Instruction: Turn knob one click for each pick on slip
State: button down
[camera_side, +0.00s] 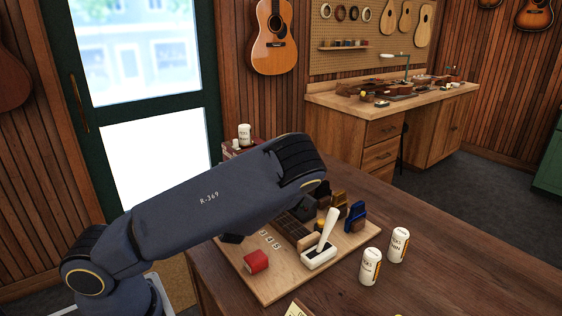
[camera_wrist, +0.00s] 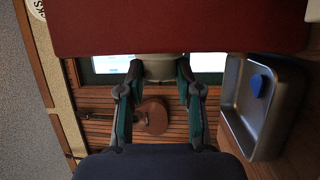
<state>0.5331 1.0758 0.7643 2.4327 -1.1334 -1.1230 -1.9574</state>
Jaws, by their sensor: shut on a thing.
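In the wrist view, the two fingers of my gripper (camera_wrist: 158,82) are closed on a pale grey piece (camera_wrist: 160,68), one finger on each side. The piece sits below a large dark red surface (camera_wrist: 180,28); whether it is the knob I cannot tell. A blue pick-shaped piece (camera_wrist: 258,85) lies in a metal tray (camera_wrist: 238,130) to the right. In the side view my arm hides the gripper and what it holds. A cream paper (camera_side: 297,309), possibly the slip, is cut off at the lower edge, and no pick marks on it are readable.
In the side view, a wooden board (camera_side: 285,290) carries a red block (camera_side: 256,261), numbered marks (camera_side: 270,238), a white base with a slanted lever (camera_side: 328,230) and coloured blocks (camera_side: 355,215). Two white cans (camera_side: 370,267) stand to its right.

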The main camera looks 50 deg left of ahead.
jog(key=shift+w+d, duration=0.1)
jog(key=shift+w, duration=0.25)
jog(key=c, duration=0.8)
grip_release()
jog(key=shift+s, duration=0.1)
jog(key=v, duration=0.7)
jog(key=shift+s+d, duration=0.15)
